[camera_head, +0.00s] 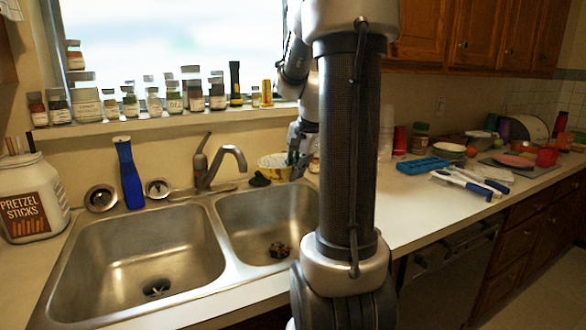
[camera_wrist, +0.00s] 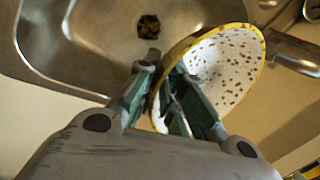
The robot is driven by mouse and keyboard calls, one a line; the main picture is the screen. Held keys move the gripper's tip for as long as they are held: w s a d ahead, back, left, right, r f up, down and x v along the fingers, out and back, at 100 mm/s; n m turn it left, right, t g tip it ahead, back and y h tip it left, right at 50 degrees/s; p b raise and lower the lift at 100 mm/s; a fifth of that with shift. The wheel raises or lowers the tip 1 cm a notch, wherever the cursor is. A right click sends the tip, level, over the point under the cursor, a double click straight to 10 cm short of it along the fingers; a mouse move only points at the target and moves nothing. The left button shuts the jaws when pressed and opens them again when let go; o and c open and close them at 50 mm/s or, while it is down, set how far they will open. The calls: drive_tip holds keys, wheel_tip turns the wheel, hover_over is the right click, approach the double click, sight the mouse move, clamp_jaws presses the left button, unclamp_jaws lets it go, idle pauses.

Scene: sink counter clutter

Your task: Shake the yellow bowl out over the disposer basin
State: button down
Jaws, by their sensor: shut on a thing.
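The yellow bowl (camera_wrist: 232,70) has a yellow rim and a white inside dotted with brown specks. My gripper (camera_wrist: 162,72) is shut on its near wall, one finger on each side. In the wrist view the bowl is tilted, its inside facing the camera. In the head view the bowl (camera_head: 273,161) is at the back of the right basin, by the faucet, and my gripper (camera_head: 295,158) is at its right side. The right basin (camera_head: 240,215) has dark scraps at its drain (camera_head: 280,250); my arm hides part of this basin.
The faucet (camera_head: 230,160) stands just left of the bowl. A blue bottle (camera_head: 129,175) stands behind the left basin (camera_head: 150,250). Jars line the sill (camera_head: 150,118). A blue tray (camera_head: 422,165) and dishes are on the right counter.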

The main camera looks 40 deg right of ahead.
sight(287, 176)
drive_tip(key=shift+w+a+f+g+h, duration=0.15)
drive_tip(key=shift+f+g+h, duration=0.3)
drive_tip(key=shift+f, duration=0.3)
drive_tip(key=shift+w+a+f+g+h, duration=0.15)
drive_tip(key=shift+f+g+h, duration=0.3)
drive_tip(key=shift+f, duration=0.25)
drive_tip(key=shift+w+a+n, duration=0.1)
drive_tip(key=shift+n, duration=0.2)
drive_tip(key=shift+w+a+r+g+h, duration=0.2)
drive_tip(key=shift+g+h, duration=0.35)
drive_tip(key=shift+g, duration=0.05)
drive_tip(key=shift+w+a+r+g+h, duration=0.15)
drive_tip(key=shift+w+g+h, duration=0.05)
drive_tip(key=shift+g+h, duration=0.4)
drive_tip(key=shift+w+a+r+n+g+h, duration=0.15)
drive_tip(key=shift+w+a+r+g+h, duration=0.1)
drive_tip(key=shift+r+g+h, duration=0.3)
drive_tip(key=shift+w+a+r+n+g+h, duration=0.15)
drive_tip(key=shift+w+a+r+g+h, duration=0.1)
drive_tip(key=shift+r+g+h, duration=0.3)
drive_tip(key=shift+w+a+r+g+h, duration=0.25)
drive_tip(key=shift+w+g+h, duration=0.05)
drive_tip(key=shift+g+h, duration=0.35)
drive_tip(key=shift+w+a+r+g+h, duration=0.25)
drive_tip(key=shift+w+g+h, duration=0.05)
drive_tip(key=shift+g+h, duration=0.35)
drive_tip(key=shift+a, duration=0.1)
